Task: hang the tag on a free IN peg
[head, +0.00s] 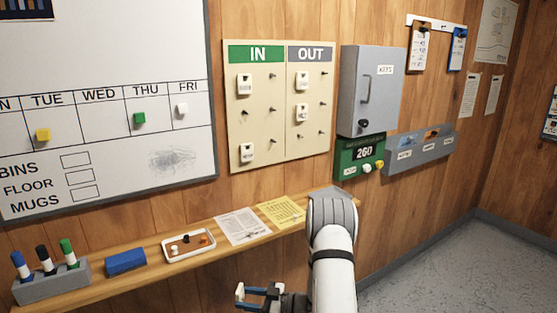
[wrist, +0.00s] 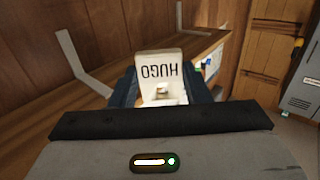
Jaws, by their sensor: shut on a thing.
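My gripper (head: 257,292) is low in the head view, below the shelf and far below the peg board. In the wrist view my gripper (wrist: 161,86) is shut on a cream tag (wrist: 160,66) that reads HUGO, upside down in that picture. The peg board (head: 257,175) on the wall has a green IN half and a grey OUT half. On the IN side, one tag (head: 244,84) hangs top left and another tag (head: 247,152) bottom left. Other IN pegs, such as the middle-right peg (head: 270,110), are bare. Two tags (head: 302,80) hang under OUT.
A wooden shelf (head: 108,281) runs below the board, bearing markers, a blue eraser (head: 125,261), a small tray (head: 166,258) and papers. A grey key cabinet (head: 370,85) and a green box (head: 345,155) stand out from the wall right of the board.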

